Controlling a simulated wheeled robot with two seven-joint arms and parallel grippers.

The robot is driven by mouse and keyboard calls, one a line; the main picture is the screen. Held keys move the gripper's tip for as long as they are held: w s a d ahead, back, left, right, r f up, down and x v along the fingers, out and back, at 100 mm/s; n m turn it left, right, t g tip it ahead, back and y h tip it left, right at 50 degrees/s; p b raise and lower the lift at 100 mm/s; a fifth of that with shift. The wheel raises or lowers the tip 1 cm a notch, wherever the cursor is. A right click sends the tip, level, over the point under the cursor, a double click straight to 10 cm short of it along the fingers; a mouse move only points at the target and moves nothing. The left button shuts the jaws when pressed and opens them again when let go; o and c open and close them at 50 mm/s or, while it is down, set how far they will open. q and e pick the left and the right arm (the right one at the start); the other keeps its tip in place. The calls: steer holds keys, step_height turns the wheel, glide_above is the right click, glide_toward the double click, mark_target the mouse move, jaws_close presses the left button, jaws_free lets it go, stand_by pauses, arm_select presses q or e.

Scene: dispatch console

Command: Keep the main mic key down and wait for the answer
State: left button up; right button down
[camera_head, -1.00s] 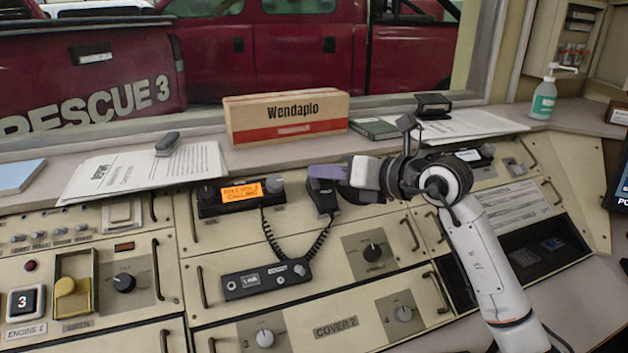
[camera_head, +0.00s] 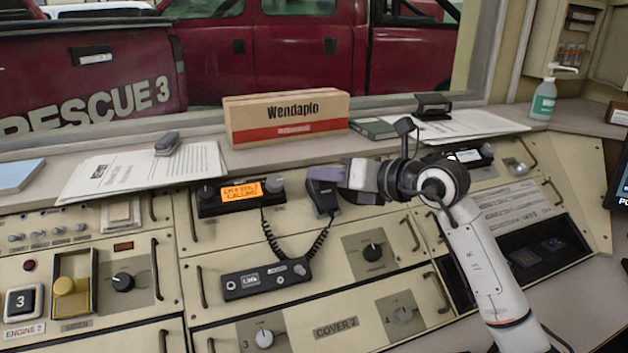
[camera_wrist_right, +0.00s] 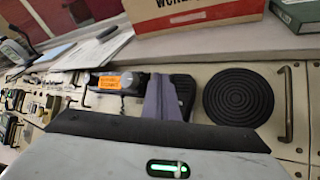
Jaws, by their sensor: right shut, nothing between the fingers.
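The main mic (camera_head: 326,205) is a dark handset on the console beside the radio, its coiled cord running down to a dark control box. My right gripper (camera_head: 326,173) has shut purple fingers at the mic's upper part, hiding its key. In the right wrist view the purple fingers (camera_wrist_right: 163,97) lie against or just in front of the dark ribbed mic (camera_wrist_right: 184,90); I cannot tell whether the key is pressed down. The radio (camera_head: 208,207) has a lit orange screen with text including "CALLING". My left gripper is not in view.
A cardboard box (camera_head: 287,119) marked Wendaplo and papers (camera_head: 145,170) lie on the ledge behind. The control box (camera_head: 266,279), knobs and several drawer handles spread below the mic. A round ribbed disc (camera_wrist_right: 238,97) shows right of the fingers in the wrist view.

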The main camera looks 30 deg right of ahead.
steer(key=shift+w+f, duration=0.15)
steer(key=shift+f, duration=0.2)
stand_by(0.4)
stand_by(1.0)
stand_by(1.1)
steer(key=shift+s+r+p, duration=0.25)
steer(key=shift+r+p, duration=0.1)
steer(key=shift+r, duration=0.25)
steer(key=shift+s+r, duration=0.1)
